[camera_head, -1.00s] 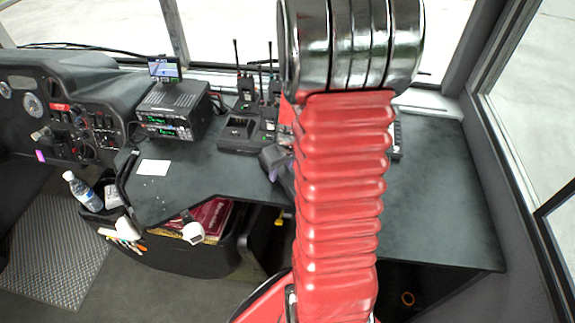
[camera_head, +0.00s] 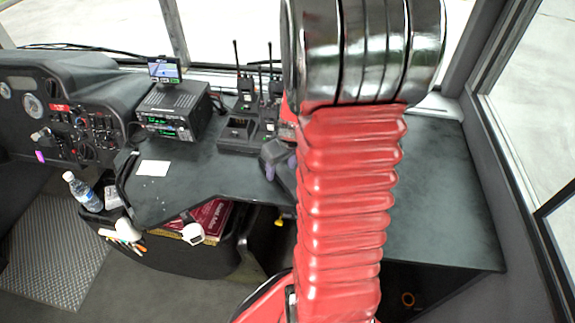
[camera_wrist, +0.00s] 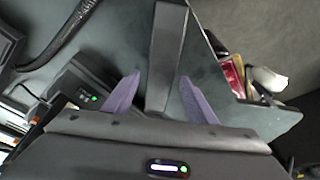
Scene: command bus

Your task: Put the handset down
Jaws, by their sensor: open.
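A long dark grey bar, which looks like the handset (camera_wrist: 168,45), shows in the wrist view between my two purple fingers. My gripper (camera_wrist: 159,77) is open, with a gap on each side of the bar. In the head view my gripper (camera_head: 280,168) is low over the desk, just left of my red arm. The handset cannot be told apart clearly there.
A charger base (camera_head: 238,135) and upright radios (camera_head: 246,92) stand behind my gripper. A radio unit (camera_head: 175,110) and a white card (camera_head: 154,167) are to the left. The desk's right part (camera_head: 440,200) is clear. A bottle (camera_head: 83,190) stands at lower left.

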